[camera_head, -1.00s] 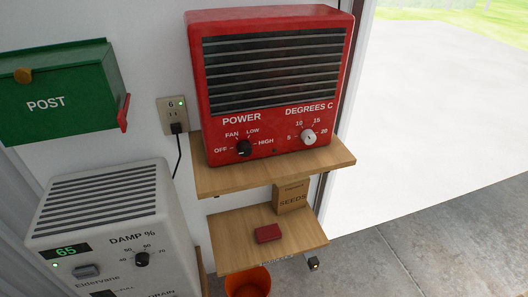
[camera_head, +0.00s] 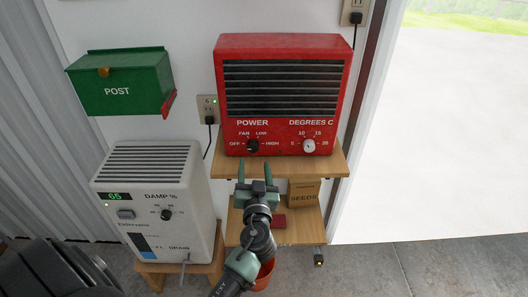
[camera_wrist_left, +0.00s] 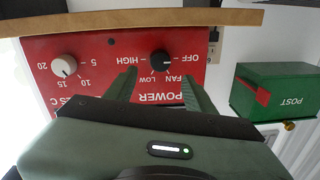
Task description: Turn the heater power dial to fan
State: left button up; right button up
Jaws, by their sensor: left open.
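The red heater (camera_head: 283,92) stands on the upper wooden shelf. Its black power dial (camera_head: 253,146) is at the lower left of the front, with OFF, FAN, LOW and HIGH around it. In the wrist view, upside down, the power dial (camera_wrist_left: 161,62) appears to point at OFF. My left gripper (camera_head: 254,168) is open and empty, just below and in front of the dial in the head view. In the wrist view the dial shows between the left gripper's fingers (camera_wrist_left: 158,74), with no clear contact. My right gripper is not in view.
The white degrees dial (camera_head: 309,146) is right of the power dial. The upper shelf's edge (camera_head: 330,168) lies close to my gripper. A dehumidifier (camera_head: 190,215) stands left, below a green post box (camera_head: 120,85). A seeds box (camera_head: 304,193) sits on the lower shelf.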

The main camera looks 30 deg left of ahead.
aim_at(253, 149)
pick_arm(q)
jog(key=p+x, duration=0.2)
jog(key=x, duration=0.3)
jog(key=shift+w+a, duration=0.15)
jog(key=shift+w, duration=0.15)
jog(key=shift+w+a, duration=0.4)
jog(key=shift+w, duration=0.1)
jog(key=shift+f, duration=0.1)
grip_shut()
